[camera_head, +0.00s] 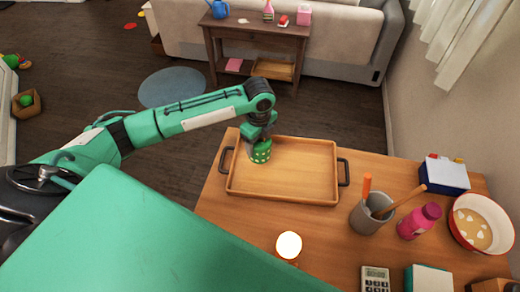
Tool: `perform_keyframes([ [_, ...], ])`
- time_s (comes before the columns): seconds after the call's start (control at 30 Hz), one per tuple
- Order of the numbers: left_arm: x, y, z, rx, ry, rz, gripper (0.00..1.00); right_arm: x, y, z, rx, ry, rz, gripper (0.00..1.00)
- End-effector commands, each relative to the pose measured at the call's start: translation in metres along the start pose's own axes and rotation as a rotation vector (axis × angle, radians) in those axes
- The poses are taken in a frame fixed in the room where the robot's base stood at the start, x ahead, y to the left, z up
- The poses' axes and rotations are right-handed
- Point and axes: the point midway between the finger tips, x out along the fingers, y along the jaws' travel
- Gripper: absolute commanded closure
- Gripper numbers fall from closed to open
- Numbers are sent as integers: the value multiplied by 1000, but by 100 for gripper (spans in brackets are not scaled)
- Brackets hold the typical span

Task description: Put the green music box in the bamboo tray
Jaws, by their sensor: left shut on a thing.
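The bamboo tray (318,190) lies on the wooden table, with a dark handle at each short end. My left arm reaches in from the left and ends above the tray's left part. My left gripper (260,139) points down and is shut on the green music box (261,154), a small green piece with pale spots. The music box shows over the tray's back left area, inside its rim in the picture. I cannot tell whether it touches the tray floor. The gripper's fingers are largely hidden by the wrist. My right gripper is not in view.
Right of the tray stand a grey cup (366,217) with sticks, a pink bottle (419,221), a red-rimmed bowl (481,224) and a blue-white box (444,175). A lit candle (289,245) and calculator (375,280) are in front. The rest of the tray is clear.

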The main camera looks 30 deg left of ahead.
Motion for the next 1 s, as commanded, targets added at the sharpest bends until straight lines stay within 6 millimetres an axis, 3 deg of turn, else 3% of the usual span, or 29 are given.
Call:
perform_keyframes([
  [0.27, 24, 0, 0, 0, 0, 0, 61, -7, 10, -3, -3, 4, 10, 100],
  [0.53, 59, 0, 0, 0, 0, -1, 61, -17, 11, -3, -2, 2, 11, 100],
  [0.9, 65, 0, 0, 0, 0, -1, 61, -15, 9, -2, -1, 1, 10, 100],
  [0.93, 64, 0, 0, 0, 0, -1, 28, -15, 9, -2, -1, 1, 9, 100],
  [1.0, 64, 0, 0, 1, 0, -1, 15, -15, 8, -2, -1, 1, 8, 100],
])
